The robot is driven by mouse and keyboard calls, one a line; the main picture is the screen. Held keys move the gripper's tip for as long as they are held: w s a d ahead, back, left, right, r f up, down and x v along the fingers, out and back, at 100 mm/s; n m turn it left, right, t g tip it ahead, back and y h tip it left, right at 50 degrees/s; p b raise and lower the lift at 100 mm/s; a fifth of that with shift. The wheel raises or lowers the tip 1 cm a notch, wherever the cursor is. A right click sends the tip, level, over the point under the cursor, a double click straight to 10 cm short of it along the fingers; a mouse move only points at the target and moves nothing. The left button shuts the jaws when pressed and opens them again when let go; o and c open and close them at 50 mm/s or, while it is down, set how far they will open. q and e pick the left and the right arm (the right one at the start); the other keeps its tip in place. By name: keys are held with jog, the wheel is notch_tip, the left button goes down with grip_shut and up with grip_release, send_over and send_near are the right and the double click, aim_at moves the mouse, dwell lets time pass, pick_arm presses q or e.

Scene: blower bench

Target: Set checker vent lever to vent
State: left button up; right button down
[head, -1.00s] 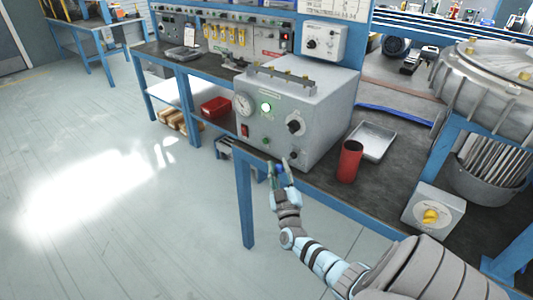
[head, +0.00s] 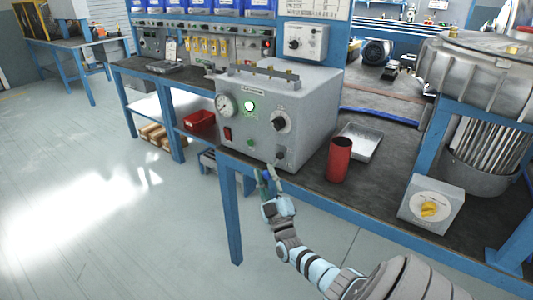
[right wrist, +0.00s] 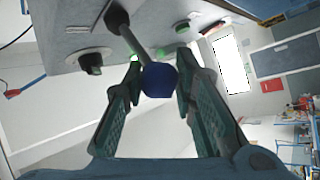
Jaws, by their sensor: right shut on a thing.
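The checker (head: 300,105) is a grey box on the bench with a round gauge, a lit green lamp and a black selector knob. Its vent lever shows in the right wrist view as a grey rod (right wrist: 132,38) ending in a dark blue ball knob (right wrist: 160,80). My right gripper (head: 267,178) is low at the checker's front, by the bench edge. In the right wrist view its two fingers (right wrist: 158,82) are shut on the blue knob. In the head view, the fingers mostly hide the lever, and its exact setting cannot be read. My left gripper is not in view.
A red cup (head: 339,160) and a metal tray (head: 362,140) stand right of the checker. A grey box with a yellow knob (head: 430,209) sits farther right. The blue bench edge and leg (head: 231,210) are close to my right arm. The floor at left is clear.

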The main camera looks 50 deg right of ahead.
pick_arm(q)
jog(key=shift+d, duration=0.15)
pick_arm(e)
jog(key=shift+f, duration=0.15)
jog(key=c, duration=1.3)
grip_release()
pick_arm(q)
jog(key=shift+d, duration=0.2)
pick_arm(e)
jog(key=shift+d, duration=0.1)
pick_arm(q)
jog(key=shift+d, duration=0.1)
pick_arm(e)
jog(key=v, duration=1.2)
